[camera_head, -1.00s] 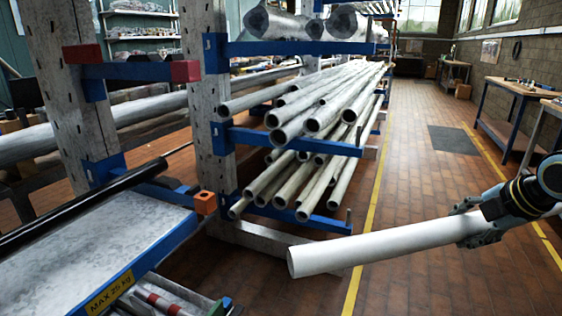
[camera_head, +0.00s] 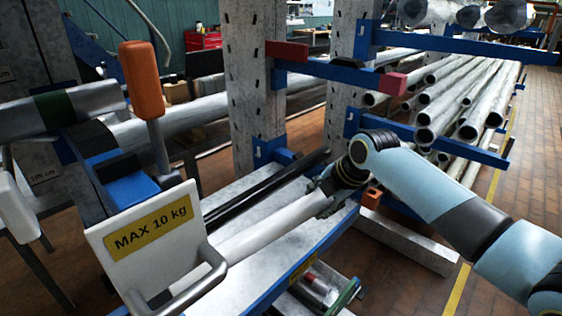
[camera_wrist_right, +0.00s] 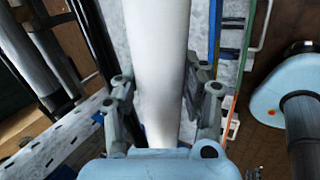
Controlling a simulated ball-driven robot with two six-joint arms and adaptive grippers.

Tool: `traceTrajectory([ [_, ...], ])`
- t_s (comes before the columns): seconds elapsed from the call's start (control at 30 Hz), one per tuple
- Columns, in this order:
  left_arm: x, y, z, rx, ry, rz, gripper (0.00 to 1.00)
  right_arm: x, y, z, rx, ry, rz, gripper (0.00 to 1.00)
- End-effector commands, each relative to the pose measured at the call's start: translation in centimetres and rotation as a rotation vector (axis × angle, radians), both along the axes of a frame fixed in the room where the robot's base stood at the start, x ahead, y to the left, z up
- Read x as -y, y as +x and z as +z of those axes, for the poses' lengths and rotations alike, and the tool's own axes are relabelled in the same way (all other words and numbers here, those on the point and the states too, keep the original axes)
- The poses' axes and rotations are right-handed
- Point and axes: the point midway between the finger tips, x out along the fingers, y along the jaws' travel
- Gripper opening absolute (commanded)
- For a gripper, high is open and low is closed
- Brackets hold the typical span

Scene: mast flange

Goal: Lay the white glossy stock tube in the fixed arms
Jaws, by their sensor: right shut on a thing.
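The white glossy stock tube (camera_head: 270,231) is held in my right gripper (camera_head: 326,192), which is shut around it near its far end. In the head view the tube slants across the grey shelf (camera_head: 270,272), its near end hidden behind the white MAX 10 kg plate (camera_head: 150,255). I cannot tell whether it touches the shelf. In the right wrist view the tube (camera_wrist_right: 157,60) runs between the two fingers of the gripper (camera_wrist_right: 163,105). A blue arm with a red end (camera_head: 345,76) sticks out of the upright above. My left gripper is not in view.
A black tube (camera_head: 262,187) lies along the back of the shelf. An orange-handled lever (camera_head: 143,80) stands at the left by a blue clamp. A rack of grey tubes (camera_head: 455,100) is behind my right arm. Open floor (camera_head: 535,200) lies at the right.

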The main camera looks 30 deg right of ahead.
Motion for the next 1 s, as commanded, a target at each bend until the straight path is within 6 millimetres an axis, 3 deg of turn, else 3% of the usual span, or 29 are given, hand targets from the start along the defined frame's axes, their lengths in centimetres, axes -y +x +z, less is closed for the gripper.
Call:
traceTrajectory([
  [0.03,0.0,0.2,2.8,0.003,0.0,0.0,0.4,-1.8,0.4,2.1,-0.009,0.006,0.022,0.0],
  [0.1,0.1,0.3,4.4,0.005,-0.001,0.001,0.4,-3.9,0.7,2.7,-0.021,0.005,0.054,0.0],
  [0.3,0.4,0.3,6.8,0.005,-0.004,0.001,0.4,-7.9,1.2,3.6,-0.044,-0.002,0.122,0.0],
  [0.43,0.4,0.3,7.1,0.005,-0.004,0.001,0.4,-8.7,1.2,3.6,-0.05,-0.004,0.137,0.0],
  [1.0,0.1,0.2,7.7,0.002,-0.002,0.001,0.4,-8.9,1.1,3.8,-0.049,-0.005,0.137,0.0],
])
